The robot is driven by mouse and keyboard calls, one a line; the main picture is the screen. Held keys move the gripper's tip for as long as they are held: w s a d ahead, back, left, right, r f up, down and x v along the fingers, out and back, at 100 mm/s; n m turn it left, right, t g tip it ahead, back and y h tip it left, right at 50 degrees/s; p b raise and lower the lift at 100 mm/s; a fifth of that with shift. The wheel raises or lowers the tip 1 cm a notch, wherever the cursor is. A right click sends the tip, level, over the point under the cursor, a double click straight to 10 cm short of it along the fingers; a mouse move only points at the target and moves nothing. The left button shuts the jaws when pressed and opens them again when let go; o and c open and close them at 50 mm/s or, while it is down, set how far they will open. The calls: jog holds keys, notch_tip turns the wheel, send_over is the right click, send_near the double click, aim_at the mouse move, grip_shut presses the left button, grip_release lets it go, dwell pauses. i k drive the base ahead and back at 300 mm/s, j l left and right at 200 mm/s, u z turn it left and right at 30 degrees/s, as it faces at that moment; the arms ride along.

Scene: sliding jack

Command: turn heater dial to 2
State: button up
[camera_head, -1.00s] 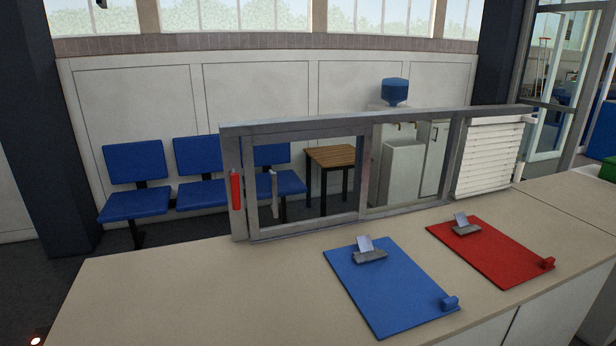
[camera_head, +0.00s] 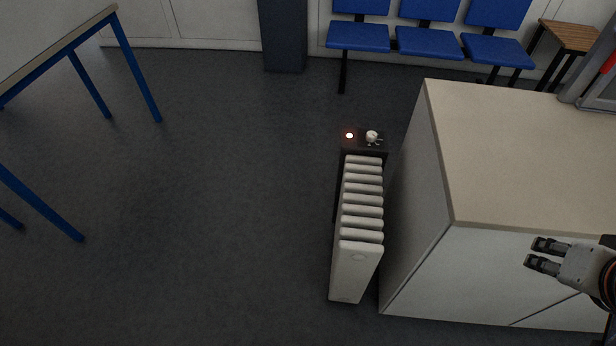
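The heater (camera_head: 362,205) is a white finned radiator standing on the floor along the left side of the counter. The dial's markings are too small to read. My gripper (camera_head: 537,254) is at the lower right, in front of the counter, well to the right of the heater. Its two dark fingers point left with a gap between them, and nothing is held.
The counter (camera_head: 520,150) stands close to the heater's right side. A blue-legged table (camera_head: 80,45) is at the left. Blue chairs (camera_head: 428,42) and a dark pillar (camera_head: 283,35) are at the back. The grey floor left of the heater is clear.

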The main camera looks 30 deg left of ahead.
aim_at(371, 136)
jog(key=i+j, duration=0.1)
jog(key=j, duration=0.35)
jog(key=j+u, duration=0.15)
jog(key=j, duration=0.3)
jog(key=i+j, duration=0.15)
jog(key=j, duration=0.3)
jog(key=i+j+u, duration=0.1)
jog(key=j, duration=0.35)
